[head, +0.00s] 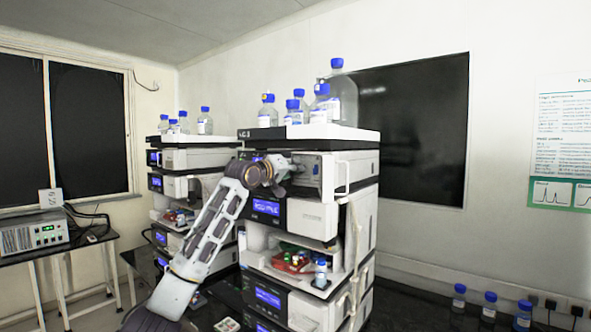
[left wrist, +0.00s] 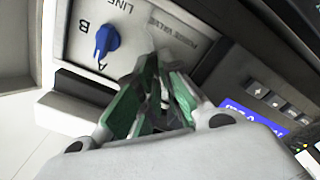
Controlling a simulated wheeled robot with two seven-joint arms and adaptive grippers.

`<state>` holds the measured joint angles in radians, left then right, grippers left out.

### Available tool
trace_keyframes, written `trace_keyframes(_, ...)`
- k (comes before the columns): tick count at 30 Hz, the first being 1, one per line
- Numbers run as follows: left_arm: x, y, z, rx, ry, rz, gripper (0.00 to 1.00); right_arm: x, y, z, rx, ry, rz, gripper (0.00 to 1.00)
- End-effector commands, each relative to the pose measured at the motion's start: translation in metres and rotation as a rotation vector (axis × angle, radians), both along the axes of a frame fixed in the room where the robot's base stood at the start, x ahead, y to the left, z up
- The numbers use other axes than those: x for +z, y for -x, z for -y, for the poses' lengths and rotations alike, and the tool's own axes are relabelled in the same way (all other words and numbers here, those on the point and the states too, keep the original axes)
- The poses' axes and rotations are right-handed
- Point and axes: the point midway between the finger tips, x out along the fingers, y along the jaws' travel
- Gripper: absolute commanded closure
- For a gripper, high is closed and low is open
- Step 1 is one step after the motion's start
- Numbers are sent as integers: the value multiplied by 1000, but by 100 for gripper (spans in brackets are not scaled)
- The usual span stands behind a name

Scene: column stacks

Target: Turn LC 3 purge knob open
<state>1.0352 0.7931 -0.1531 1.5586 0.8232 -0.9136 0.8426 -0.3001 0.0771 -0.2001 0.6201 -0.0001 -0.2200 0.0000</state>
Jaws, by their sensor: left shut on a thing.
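The LC 3 stack (head: 312,217) stands in the middle of the head view, with its label on the top tray. My left arm reaches up to its upper module, and my left gripper (head: 296,164) is at that module's front. In the left wrist view, the gripper's green-padded fingers (left wrist: 155,92) are closed together at the panel, just below the printed "PURGE VALVE" label (left wrist: 182,36). They are shut on the purge knob, which the fingers almost wholly hide. A blue selector knob (left wrist: 103,40) with A, B and LINE marks is beside them, apart from the fingers. My right gripper is not in view.
Blue-capped bottles (head: 340,92) stand on the stack's top tray (head: 345,134). A second stack (head: 197,158) is close on the left. A blue display (left wrist: 240,112) and buttons are close to the fingers.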

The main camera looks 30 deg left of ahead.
Motion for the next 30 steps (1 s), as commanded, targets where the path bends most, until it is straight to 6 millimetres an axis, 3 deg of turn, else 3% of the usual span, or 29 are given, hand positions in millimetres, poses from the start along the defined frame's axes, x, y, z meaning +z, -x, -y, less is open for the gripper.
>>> trace_keyframes(18,-4,0,-2,0,569,-45,100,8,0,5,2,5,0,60)
trace_keyframes(30,-6,0,-3,2,771,-61,100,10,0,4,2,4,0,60)
